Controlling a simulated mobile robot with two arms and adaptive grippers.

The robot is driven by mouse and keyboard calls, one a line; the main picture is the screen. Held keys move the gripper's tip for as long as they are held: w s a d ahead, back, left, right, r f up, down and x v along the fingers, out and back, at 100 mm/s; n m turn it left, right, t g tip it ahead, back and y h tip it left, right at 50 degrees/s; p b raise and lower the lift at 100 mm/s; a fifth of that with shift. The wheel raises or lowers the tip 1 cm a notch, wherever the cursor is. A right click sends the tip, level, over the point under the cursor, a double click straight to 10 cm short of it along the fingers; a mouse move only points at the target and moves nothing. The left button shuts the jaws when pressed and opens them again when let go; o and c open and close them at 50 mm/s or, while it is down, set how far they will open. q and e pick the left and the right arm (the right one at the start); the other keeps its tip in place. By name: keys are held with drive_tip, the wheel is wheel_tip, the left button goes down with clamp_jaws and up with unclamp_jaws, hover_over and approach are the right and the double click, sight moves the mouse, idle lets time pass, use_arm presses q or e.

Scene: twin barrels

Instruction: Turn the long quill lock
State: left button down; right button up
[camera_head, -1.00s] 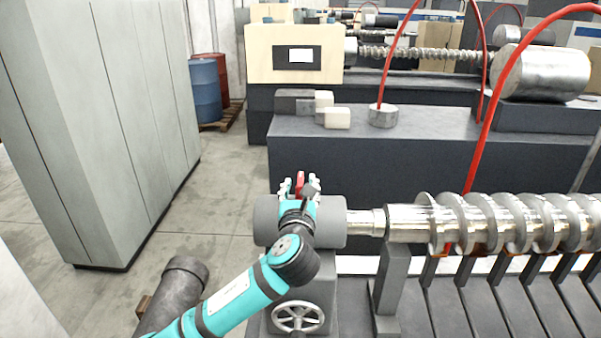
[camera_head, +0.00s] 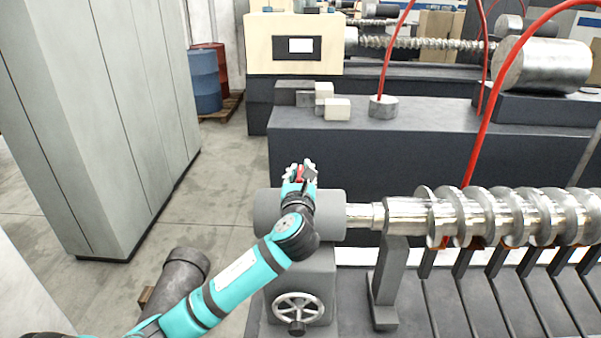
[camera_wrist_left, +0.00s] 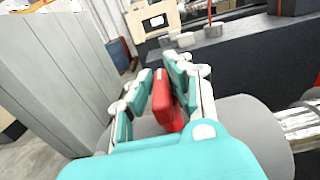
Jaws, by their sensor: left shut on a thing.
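The long quill lock appears to be the red handle (camera_wrist_left: 168,100) on top of the grey cylindrical tailstock (camera_head: 332,215). In the left wrist view the red piece stands between the two teal and white fingers of my left gripper (camera_wrist_left: 160,92). My left gripper (camera_head: 300,173) is shut on it above the tailstock, and its arm comes in from the lower left. In the head view the fingers hide most of the red piece, with a small dark grey end beside it. My right gripper is not in view.
A handwheel (camera_head: 298,308) sits on the tailstock's front. A shiny quill and large screw shaft (camera_head: 510,217) run right. A tall grey cabinet (camera_head: 95,120) is on the left, with open floor between.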

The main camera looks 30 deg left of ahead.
use_arm(q)
drive_tip(key=shift+a+m+t+h, duration=0.1)
drive_tip(key=shift+m+t+h, duration=0.2)
drive_tip(key=shift+m+h, duration=0.25)
drive_tip(key=m+t+h, duration=0.1)
drive_tip(key=m+h, duration=0.1)
drive_tip(key=h, duration=0.1)
drive_tip(key=m+t+h, duration=0.1)
drive_tip(key=h, duration=0.2)
drive_tip(key=shift+m, duration=0.35)
drive_tip(key=m+h, duration=0.1)
drive_tip(key=h, duration=0.2)
drive_tip(key=shift+a+m+b, duration=0.1)
drive_tip(key=shift+m+b, duration=0.3)
drive_tip(key=shift+f+m+h+b, duration=0.1)
drive_tip(key=shift+m+h+b, duration=0.4)
drive_tip(key=shift+m+h, duration=0.55)
drive_tip(key=m+g+h+b, duration=0.1)
drive_tip(key=m+h+b, duration=0.1)
drive_tip(key=h, duration=0.2)
drive_tip(key=m+g+h+b, duration=0.3)
drive_tip(key=m+h, duration=0.1)
drive_tip(key=h, duration=0.1)
drive_tip(key=shift+b, duration=0.4)
drive_tip(key=shift+m+g+h+b, duration=1.55)
drive_tip(key=shift+m+g+h, duration=0.3)
drive_tip(key=shift+g, duration=0.45)
drive_tip(key=shift+r, duration=0.2)
